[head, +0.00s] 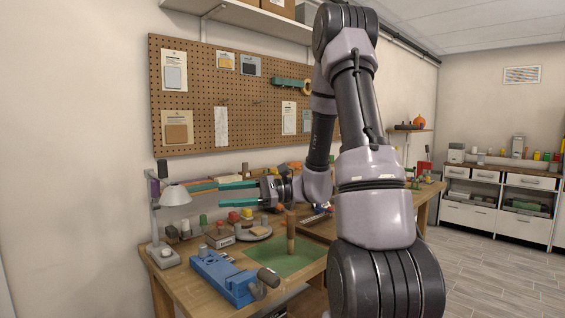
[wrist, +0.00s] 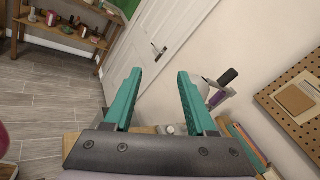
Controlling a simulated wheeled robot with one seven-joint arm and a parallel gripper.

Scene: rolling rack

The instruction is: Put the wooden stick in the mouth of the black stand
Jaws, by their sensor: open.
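A brown wooden stick (head: 291,232) stands upright on the green mat (head: 300,262) on the workbench in the head view. My gripper (head: 222,195) is above the bench, to the left of the stick and higher than it, pointing left. Its two teal fingers are apart with nothing between them. The wrist view also shows the open gripper (wrist: 158,85), facing the door and wall. I cannot make out a black stand in either view; my arm covers part of the bench on the right.
A blue vise (head: 225,278) sits at the bench's front left. A desk lamp (head: 174,196) stands at the left end. Small coloured items and a round grey tray (head: 255,233) lie behind the mat. A pegboard (head: 230,95) hangs above. A white door (wrist: 158,50) shows in the wrist view.

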